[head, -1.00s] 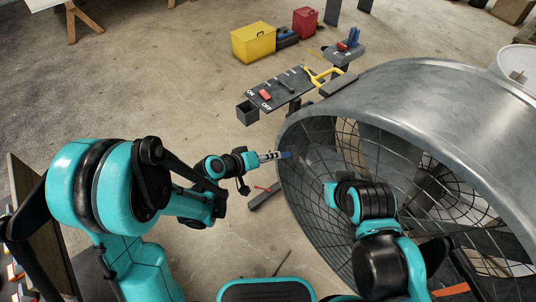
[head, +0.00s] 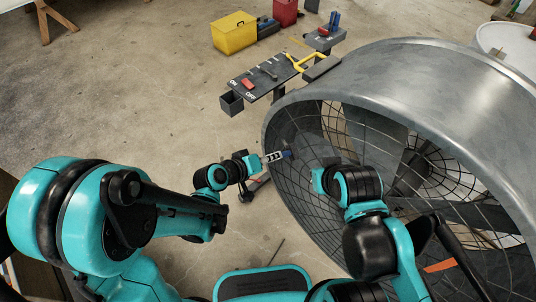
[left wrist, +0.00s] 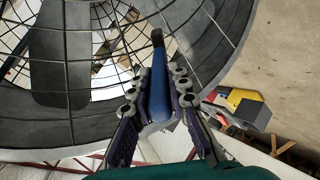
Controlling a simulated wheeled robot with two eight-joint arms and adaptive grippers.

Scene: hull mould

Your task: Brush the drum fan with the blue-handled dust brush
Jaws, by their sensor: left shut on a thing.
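The large grey metal drum fan (head: 420,72) fills the right of the head view, its wire grille facing my arms. My left gripper (head: 275,156) is at the fan's left rim. It is shut on the blue-handled dust brush (left wrist: 159,95), which sticks out between the fingers with a dark end toward the grille. I cannot tell whether the brush touches the fan. The grille (left wrist: 70,65) also shows in the left wrist view. My right arm is before the grille, its fingers hidden.
A dark panel with ON and OFF labels and a yellow handle (head: 307,61) stands behind the fan's left edge. A yellow box (head: 234,33) and a red box (head: 285,12) stand farther back. A white drum (head: 505,42) is behind the fan. The concrete floor at left is open.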

